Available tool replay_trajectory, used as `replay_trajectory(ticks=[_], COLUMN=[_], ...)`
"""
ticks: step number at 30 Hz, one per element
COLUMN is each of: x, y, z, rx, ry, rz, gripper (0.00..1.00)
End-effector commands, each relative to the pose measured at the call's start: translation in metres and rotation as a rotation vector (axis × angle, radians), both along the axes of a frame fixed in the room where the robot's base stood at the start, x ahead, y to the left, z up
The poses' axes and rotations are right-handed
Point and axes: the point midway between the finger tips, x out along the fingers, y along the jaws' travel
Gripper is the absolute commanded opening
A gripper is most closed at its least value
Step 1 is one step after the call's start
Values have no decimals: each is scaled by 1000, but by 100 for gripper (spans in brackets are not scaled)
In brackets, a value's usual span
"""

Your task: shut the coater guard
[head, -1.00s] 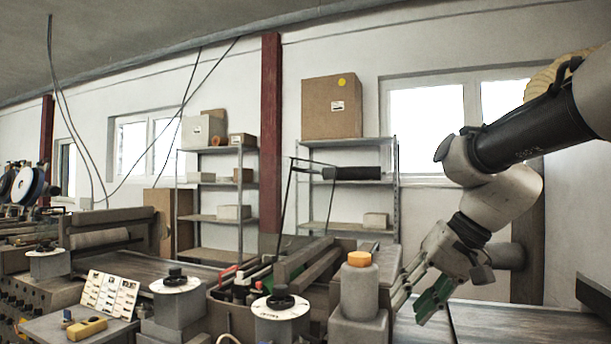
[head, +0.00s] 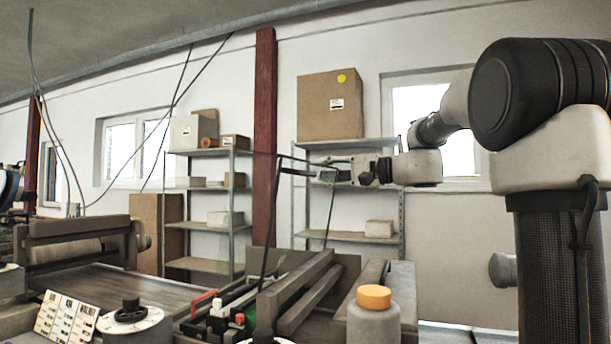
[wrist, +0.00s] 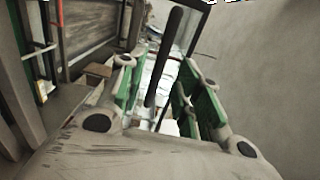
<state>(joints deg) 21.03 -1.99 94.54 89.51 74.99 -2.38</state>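The coater guard (head: 278,200) stands raised over the coater, a thin dark frame with a see-through pane. My gripper (head: 324,173) is at the top of this frame, reaching in from the right. In the wrist view the guard's black handle bar (wrist: 165,55) runs lengthwise between the green-padded fingers of my gripper (wrist: 165,95). The fingers are apart, with gaps showing on both sides of the bar. In the head view the gripper covers the handle, so contact cannot be told there.
A grey bottle with an orange cap (head: 374,297) stands in front of the coater. A white-topped round pot (head: 133,322) and a label card (head: 66,317) are at the lower left. A metal shelf (head: 345,238) stands behind, by a red column (head: 264,150).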

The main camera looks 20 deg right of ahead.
Motion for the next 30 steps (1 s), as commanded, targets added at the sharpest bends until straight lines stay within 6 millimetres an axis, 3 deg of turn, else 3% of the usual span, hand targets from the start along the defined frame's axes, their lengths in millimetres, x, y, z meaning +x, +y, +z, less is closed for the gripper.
replay_trajectory(ticks=[3,9,18,24,30], x=[12,25,27,27,26], y=[18,35,37,37,37], z=[-1,-2,-2,-2,-2], rx=[-1,-2,-2,-2,-2], ry=[1,1,1,1,1], rz=[5,2,0,0,0], gripper=[34,34,34,0,0])
